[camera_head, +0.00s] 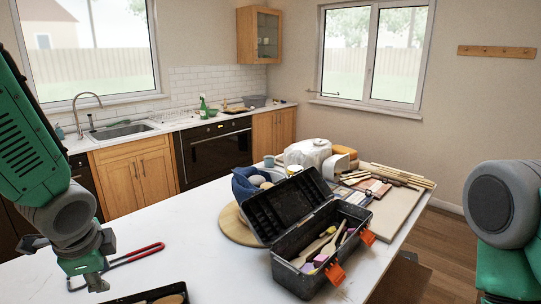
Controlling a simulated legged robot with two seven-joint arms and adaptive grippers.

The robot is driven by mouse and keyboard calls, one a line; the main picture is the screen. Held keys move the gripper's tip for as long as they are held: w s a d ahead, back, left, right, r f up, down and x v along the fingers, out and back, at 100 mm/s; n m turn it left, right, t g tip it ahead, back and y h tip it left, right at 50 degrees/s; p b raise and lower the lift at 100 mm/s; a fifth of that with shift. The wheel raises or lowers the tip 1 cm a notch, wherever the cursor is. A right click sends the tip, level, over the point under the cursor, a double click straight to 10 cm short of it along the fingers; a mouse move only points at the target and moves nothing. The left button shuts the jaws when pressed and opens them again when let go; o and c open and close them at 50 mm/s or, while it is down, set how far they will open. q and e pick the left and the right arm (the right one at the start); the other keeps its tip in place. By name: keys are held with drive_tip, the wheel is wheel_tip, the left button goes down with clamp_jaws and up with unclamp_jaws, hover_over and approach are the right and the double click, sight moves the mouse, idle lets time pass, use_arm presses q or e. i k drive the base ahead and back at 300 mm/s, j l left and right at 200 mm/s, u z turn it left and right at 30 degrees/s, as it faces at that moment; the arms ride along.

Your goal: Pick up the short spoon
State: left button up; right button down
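An open black toolbox (290,275) with orange latches stands on the white counter. Inside lie pale wooden tools (328,246), at least one spoon-like, with small purple and pink items. I cannot tell which of them is the short spoon. My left gripper (92,280) points down at the lower left, well left of the toolbox and apart from its tools. Its fingers are too small and overlapped to tell whether they are open. Part of my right arm shows at the right edge, but its gripper is out of view.
A red-handled tool (138,254) lies beside my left gripper. A black tray (125,300) is cut off at the bottom edge. A round wooden board (232,226), a blue bag (242,185), a white container (308,152) and boards with sticks (400,205) surround the toolbox. The counter's left-middle is clear.

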sight(329, 249)
drive_tip(key=k+l, duration=0.7)
drive_tip(key=l, duration=0.1)
